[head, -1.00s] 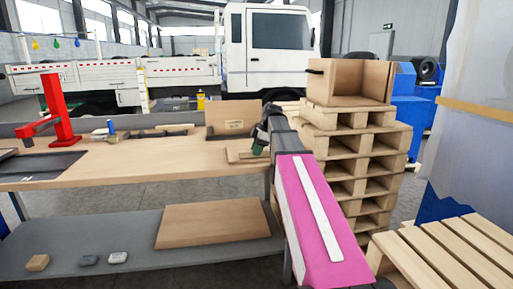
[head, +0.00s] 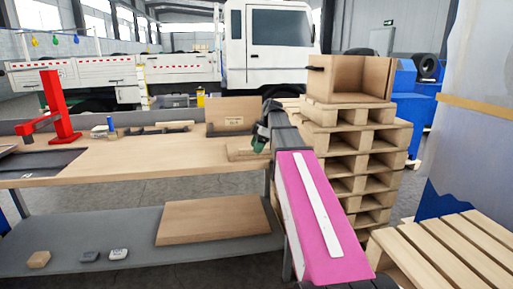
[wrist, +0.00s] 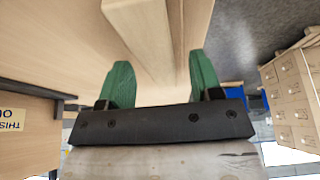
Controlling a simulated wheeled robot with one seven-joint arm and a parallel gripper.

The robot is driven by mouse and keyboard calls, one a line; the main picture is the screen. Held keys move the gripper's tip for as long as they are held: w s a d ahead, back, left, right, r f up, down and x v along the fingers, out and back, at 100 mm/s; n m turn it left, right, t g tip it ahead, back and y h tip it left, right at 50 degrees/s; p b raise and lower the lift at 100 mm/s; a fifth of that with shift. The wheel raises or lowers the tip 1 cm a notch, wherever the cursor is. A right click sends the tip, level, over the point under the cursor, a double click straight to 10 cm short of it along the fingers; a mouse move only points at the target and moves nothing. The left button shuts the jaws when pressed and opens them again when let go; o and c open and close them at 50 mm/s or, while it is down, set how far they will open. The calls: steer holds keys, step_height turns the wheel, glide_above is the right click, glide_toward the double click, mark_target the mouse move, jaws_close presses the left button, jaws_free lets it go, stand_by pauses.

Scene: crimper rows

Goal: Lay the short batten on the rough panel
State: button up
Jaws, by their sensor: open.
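My gripper (head: 259,141) is over the right end of the workbench, with its green fingers apart. In the wrist view my gripper (wrist: 163,82) is open, and a pale wooden bar (wrist: 145,40), likely the short batten, shows ahead of and between the fingertips. I cannot tell whether either finger touches it. In the head view a flat light wood piece (head: 240,153) lies on the bench beside my gripper, partly hidden by it. I cannot tell for sure which board is the rough panel.
The workbench (head: 130,158) has clear room left of my gripper. A labelled wooden box (head: 231,112) stands behind it. A red press (head: 60,108) is at the left. A wood board (head: 213,222) lies on the lower shelf. Stacked pallets (head: 345,160) stand close on the right.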

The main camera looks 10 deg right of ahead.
steer(key=v, duration=1)
steer(key=shift+r, duration=0.2)
